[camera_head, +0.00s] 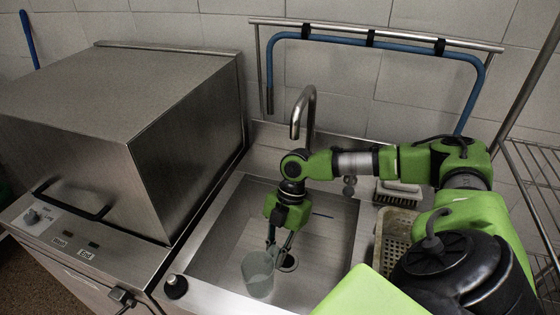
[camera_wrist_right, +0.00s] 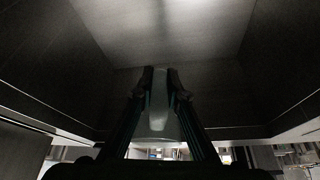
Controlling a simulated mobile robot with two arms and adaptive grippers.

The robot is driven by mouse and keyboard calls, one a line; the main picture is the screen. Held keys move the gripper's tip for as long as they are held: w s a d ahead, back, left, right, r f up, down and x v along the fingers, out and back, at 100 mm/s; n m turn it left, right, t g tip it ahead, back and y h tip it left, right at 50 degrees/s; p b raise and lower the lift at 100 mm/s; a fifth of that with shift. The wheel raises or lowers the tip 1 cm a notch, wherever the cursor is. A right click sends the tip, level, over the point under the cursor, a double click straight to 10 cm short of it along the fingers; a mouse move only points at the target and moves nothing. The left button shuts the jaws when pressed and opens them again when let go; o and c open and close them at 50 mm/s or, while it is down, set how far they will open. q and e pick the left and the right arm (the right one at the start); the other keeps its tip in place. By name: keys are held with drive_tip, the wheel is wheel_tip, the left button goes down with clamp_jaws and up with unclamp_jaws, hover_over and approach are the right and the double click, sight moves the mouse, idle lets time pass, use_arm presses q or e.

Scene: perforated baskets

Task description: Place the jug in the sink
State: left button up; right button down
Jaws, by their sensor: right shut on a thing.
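The jug (camera_head: 258,275) is a pale, translucent grey-green vessel inside the outline of the sink (camera_head: 215,248) in the head view. My right gripper (camera_head: 277,252) reaches down into the sink and is shut on the jug at its upper edge. In the right wrist view the jug (camera_wrist_right: 159,115) sits between the two dark fingers (camera_wrist_right: 160,92). I cannot tell whether the jug's base touches the sink floor. The drain (camera_head: 288,263) shows just right of the jug. My left gripper is not in view.
A curved metal tap (camera_head: 304,105) stands behind the basin. A steel box-shaped machine (camera_head: 120,110) is at the left. A perforated basket (camera_head: 392,240) and a brush (camera_head: 399,190) lie right of the sink. A blue hose (camera_head: 345,42) hangs on a rail behind.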

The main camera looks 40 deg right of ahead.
drive_tip(key=s+d+f+n+g, duration=0.1)
drive_tip(key=d+f+n, duration=0.2)
hover_over(284, 288)
drive_tip(key=w+d, duration=0.1)
drive_tip(key=d, duration=0.1)
wheel_tip(284, 288, down, 10)
drive_tip(key=shift+a+r, duration=0.1)
drive_tip(key=shift+h, duration=0.3)
drive_tip(key=c, duration=2)
unclamp_jaws()
drive_tip(key=b+v, duration=0.1)
drive_tip(key=v, duration=1.1)
